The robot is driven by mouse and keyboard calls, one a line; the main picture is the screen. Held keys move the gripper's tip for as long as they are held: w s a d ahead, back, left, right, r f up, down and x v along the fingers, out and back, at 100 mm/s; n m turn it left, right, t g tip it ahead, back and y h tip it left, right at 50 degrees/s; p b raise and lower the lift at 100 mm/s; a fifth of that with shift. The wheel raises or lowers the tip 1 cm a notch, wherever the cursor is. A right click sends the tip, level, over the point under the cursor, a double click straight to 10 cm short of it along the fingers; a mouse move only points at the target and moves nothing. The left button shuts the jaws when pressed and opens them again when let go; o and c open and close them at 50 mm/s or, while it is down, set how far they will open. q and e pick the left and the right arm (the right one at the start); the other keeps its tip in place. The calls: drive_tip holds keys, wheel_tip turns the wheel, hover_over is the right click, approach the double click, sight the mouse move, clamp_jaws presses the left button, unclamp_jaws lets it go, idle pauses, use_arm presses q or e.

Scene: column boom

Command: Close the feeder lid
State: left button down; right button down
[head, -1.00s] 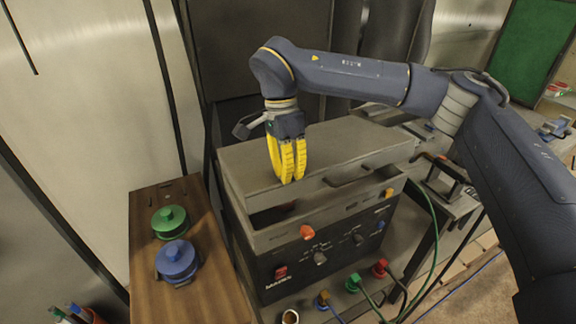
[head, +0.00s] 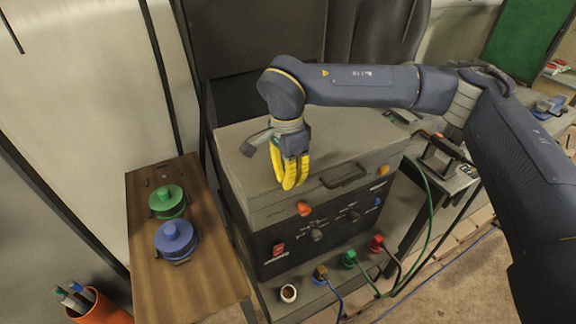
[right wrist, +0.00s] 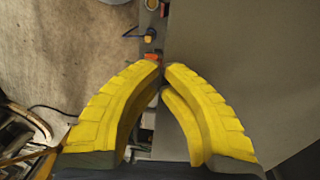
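The feeder (head: 262,250) is a dark box with a grey top section and coloured knobs on its front. Its flat grey lid (head: 350,145) lies down on the box, with no clear gap along the front edge. A dark handle (head: 345,176) is at the front. My right gripper (head: 289,186) points down at the lid's front part, its yellow fingertips at or very near the surface. In the right wrist view, the fingertips (right wrist: 162,66) meet with nothing between them, over the grey lid (right wrist: 245,65). My left gripper is in neither view.
A wooden side table (head: 200,280) at left holds a green lidded pot (head: 168,201) and a blue one (head: 176,240). An orange cup (head: 100,308) with pens stands at lower left.

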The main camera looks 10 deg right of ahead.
drive_tip(key=shift+s+f, duration=0.2)
drive_tip(key=shift+f, duration=0.1)
drive_tip(key=shift+r, duration=0.1)
